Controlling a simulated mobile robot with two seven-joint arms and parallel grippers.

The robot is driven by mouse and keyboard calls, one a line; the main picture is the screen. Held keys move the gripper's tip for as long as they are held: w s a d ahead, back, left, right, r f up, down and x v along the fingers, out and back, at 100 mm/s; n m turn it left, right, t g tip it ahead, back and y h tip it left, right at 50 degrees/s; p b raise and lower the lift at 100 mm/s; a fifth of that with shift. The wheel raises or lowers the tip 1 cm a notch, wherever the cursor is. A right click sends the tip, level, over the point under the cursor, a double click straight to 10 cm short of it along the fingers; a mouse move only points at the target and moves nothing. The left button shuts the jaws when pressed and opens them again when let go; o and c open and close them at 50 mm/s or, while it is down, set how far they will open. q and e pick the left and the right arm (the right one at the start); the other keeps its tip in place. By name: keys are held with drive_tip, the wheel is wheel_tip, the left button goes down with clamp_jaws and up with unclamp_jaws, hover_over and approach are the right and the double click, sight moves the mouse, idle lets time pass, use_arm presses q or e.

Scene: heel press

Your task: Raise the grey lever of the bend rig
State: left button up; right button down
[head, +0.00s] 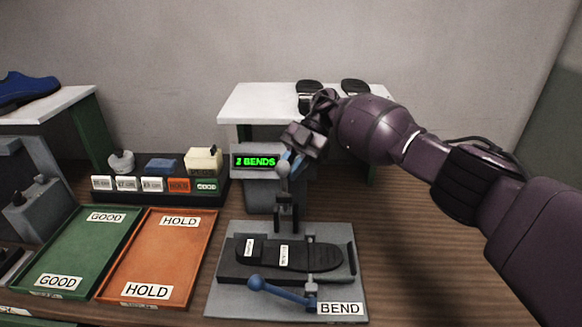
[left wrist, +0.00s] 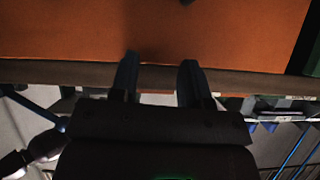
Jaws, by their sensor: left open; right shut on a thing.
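The bend rig (head: 228,290) stands on the bench, with a dark shoe sole (head: 300,255) lying on it. Its grey lever (head: 284,182) stands up at the back of the rig, with a round grey knob on top. My left gripper (left wrist: 158,72) is open and empty in the left wrist view, near the edge of an orange surface. It is not seen in the head view.
A blue-handled lever (head: 280,290) sits at the rig's front. A display (head: 256,161) reading "2 BENDS" stands behind. An orange HOLD tray (head: 190,235) and a green GOOD tray (head: 75,250) lie left. A white shelf (head: 262,103) is behind. Bench right of the rig is clear.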

use_arm(q)
drive_tip(key=shift+s, duration=0.15)
use_arm(e)
drive_tip(key=shift+a+r, duration=0.1)
drive_tip(key=shift+r, duration=0.1)
drive_tip(key=c, duration=1.1)
unclamp_jaws()
drive_tip(key=shift+w, duration=0.1)
use_arm(q)
drive_tip(key=shift+s+f, duration=0.15)
drive_tip(key=shift+s, duration=0.05)
drive_tip(key=shift+w, duration=0.1)
drive_tip(key=shift+f+b, duration=0.65)
drive_tip(key=shift+f, duration=0.05)
use_arm(e)
wheel_tip(320, 180, up, 20)
